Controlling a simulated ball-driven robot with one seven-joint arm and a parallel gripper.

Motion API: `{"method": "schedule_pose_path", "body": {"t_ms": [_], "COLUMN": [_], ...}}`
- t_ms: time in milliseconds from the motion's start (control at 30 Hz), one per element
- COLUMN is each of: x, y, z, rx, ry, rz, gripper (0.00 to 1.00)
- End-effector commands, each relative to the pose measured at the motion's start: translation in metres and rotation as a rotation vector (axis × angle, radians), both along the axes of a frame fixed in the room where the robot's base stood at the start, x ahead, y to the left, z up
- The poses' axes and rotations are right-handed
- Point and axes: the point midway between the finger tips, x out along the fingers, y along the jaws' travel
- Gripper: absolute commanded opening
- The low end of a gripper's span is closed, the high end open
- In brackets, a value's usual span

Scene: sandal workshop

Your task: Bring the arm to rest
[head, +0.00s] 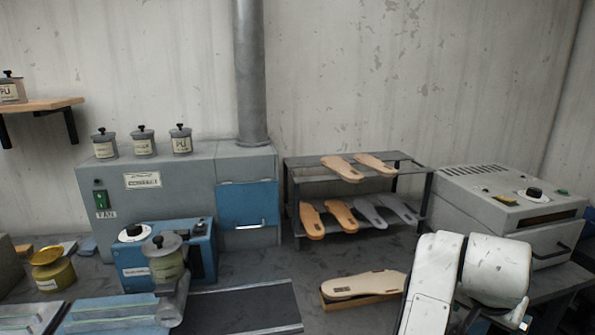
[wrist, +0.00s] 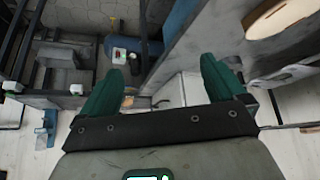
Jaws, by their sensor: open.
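My gripper (wrist: 160,84) shows in the wrist view with its two green fingers spread wide apart and nothing between them. Below and beyond the fingers are a grey bench edge and the floor. My white arm (head: 465,280) rises at the lower right of the head view, in front of the bench. The gripper itself cannot be made out in the head view.
A sole (head: 365,284) lies on a wooden block just left of my arm. A rack (head: 358,238) with several soles stands behind. A grey oven (head: 505,215) is at right, a blue heater (head: 150,272) at left. A dark mat (head: 240,308) is clear.

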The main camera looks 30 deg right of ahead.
Motion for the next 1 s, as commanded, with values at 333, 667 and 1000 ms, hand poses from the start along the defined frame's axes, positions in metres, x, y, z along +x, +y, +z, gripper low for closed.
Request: {"method": "schedule_pose_path", "body": {"t_ms": [333,667,1000], "x": [-0.001,-0.057,-0.127], "y": [0.033,0.132,0.220], "z": [-0.073,-0.187,-0.245], "rx": [-0.104,0.077,0.308], "ry": [0.186,0.349,0.387], "rz": [0.493,0.976,1.235], "gripper": [0.97,0.97,0.97]}}
